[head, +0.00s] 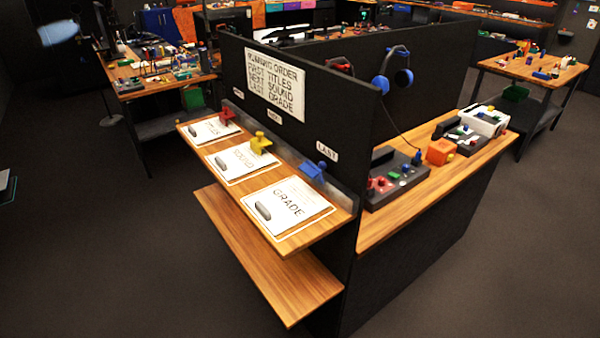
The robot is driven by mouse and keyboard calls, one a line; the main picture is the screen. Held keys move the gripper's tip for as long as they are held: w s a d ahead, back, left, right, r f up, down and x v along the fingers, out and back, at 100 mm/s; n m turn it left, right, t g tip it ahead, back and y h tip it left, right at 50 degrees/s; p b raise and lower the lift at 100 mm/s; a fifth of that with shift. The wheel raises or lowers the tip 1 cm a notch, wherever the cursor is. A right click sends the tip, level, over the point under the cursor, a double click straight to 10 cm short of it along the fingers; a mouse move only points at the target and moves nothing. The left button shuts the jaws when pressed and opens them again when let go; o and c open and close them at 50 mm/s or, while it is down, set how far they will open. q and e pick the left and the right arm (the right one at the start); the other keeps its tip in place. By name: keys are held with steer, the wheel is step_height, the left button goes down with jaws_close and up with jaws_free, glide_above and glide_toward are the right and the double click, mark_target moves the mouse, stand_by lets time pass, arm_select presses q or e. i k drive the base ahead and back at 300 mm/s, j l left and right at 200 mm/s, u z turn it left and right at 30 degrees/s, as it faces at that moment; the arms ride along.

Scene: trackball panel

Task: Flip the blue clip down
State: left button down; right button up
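The blue clip (314,170) sits on the grey rail (338,194) at the back of the upper wooden shelf, under the "LAST" label (327,151). It stands up from the rail, behind the "GRADE" sheet (290,203), and looks clear of the paper; its exact angle is too small to tell. A yellow clip (261,143) stands behind the "SOUND" sheet (242,160). A red clip (227,116) stands behind the far-left sheet (210,130). Neither of my grippers is in view.
A dark partition with a running-order sign (274,83) rises behind the rail. A lower wooden shelf (265,262) juts out below. Grey handles lie on the sheets. Right of the partition are a desk (430,205), control boxes and blue headphones (393,72). The floor in front is clear.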

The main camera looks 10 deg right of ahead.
mark_target(311, 171)
steer(key=i+l+u, duration=0.15)
steer(key=l+u, duration=0.25)
steer(key=i+l+u, duration=0.15)
steer(key=l+u, duration=0.15)
steer(key=u, duration=0.15)
steer(key=i+l+u, duration=0.1)
steer(key=l, duration=0.7)
steer(key=i+l+u, duration=0.1)
steer(key=l, duration=0.7)
steer(key=j+z, duration=0.15)
steer(key=j, duration=0.3)
steer(key=k+j+z, duration=0.2)
steer(key=j, duration=0.2)
steer(key=j+z, duration=0.15)
steer(key=j, duration=0.25)
steer(key=k+j+z, duration=0.2)
steer(key=j, duration=0.2)
steer(key=i, duration=0.05)
